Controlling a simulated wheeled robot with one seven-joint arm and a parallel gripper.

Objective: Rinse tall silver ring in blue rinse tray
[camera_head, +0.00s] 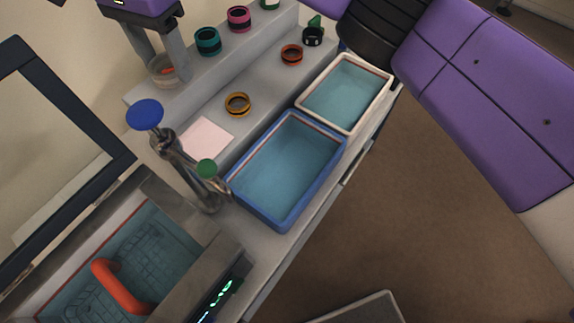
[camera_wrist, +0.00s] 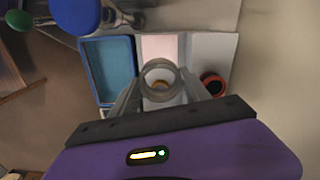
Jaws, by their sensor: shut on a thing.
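My gripper (camera_head: 163,73), purple with grey fingers, is at the upper left of the head view. It is shut on the tall silver ring (camera_head: 155,76), a pale grey hoop with an open middle. The ring also shows between the fingers in the wrist view (camera_wrist: 146,86), and a gold ring shows through its opening. The blue rinse tray (camera_head: 331,152) holds blue-green liquid and lies right of and below my gripper in the head view. It shows at the upper left of the wrist view (camera_wrist: 82,60). The held ring is apart from the tray.
A white tray (camera_head: 388,82) with liquid adjoins the blue tray. A blue-knobbed tap (camera_head: 145,114) stands at the blue tray's left. A pink sheet (camera_head: 207,139), a gold ring (camera_head: 238,103) and an orange ring (camera_head: 291,55) lie nearby. Teal (camera_head: 207,41) and pink rings (camera_head: 238,18) stand on the upper step.

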